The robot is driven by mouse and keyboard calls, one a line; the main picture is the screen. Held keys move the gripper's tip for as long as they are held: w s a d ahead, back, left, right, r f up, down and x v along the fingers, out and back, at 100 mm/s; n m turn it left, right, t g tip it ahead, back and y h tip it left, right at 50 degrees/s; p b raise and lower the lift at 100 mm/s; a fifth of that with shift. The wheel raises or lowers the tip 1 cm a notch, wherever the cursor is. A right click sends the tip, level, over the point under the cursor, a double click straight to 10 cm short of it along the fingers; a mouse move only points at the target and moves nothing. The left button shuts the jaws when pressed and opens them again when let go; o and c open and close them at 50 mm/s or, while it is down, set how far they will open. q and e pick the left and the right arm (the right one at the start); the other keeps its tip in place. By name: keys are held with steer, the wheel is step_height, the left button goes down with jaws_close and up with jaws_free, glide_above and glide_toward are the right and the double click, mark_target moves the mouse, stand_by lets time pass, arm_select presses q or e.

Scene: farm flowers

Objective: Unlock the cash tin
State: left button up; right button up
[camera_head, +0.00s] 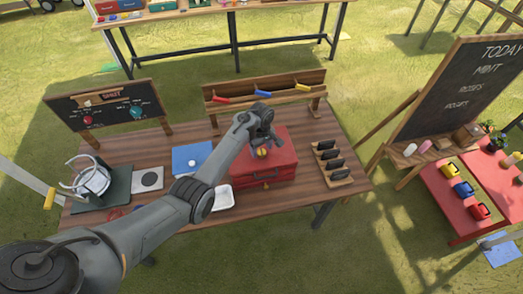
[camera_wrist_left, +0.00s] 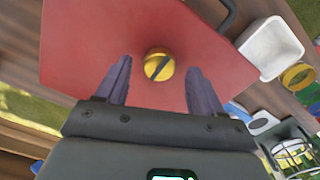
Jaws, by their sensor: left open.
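The red cash tin (camera_head: 280,172) stands closed on the wooden table, right of its middle. A round yellow knob (camera_head: 262,152) with a dark slot sits on its lid. My left gripper (camera_head: 264,138) is above the lid at the knob. In the left wrist view the open left gripper (camera_wrist_left: 158,88) has one finger on each side of the yellow knob (camera_wrist_left: 159,65), which lies just beyond the fingertips. The fingers look apart from it. The red lid (camera_wrist_left: 120,35) fills much of that view. My right gripper is not in view.
A rack of dark blocks (camera_head: 332,164) stands right of the tin. A rail with coloured handles (camera_head: 265,92) is behind it. A white tray (camera_head: 223,197), blue mat (camera_head: 185,158) and wire cage (camera_head: 90,175) are to the left. A chalkboard (camera_head: 450,85) stands beyond the table's right edge.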

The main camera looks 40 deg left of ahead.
arm_select(q)
steer(key=shift+f, duration=0.75)
steer(key=c, duration=1)
steer(key=shift+c, duration=0.3)
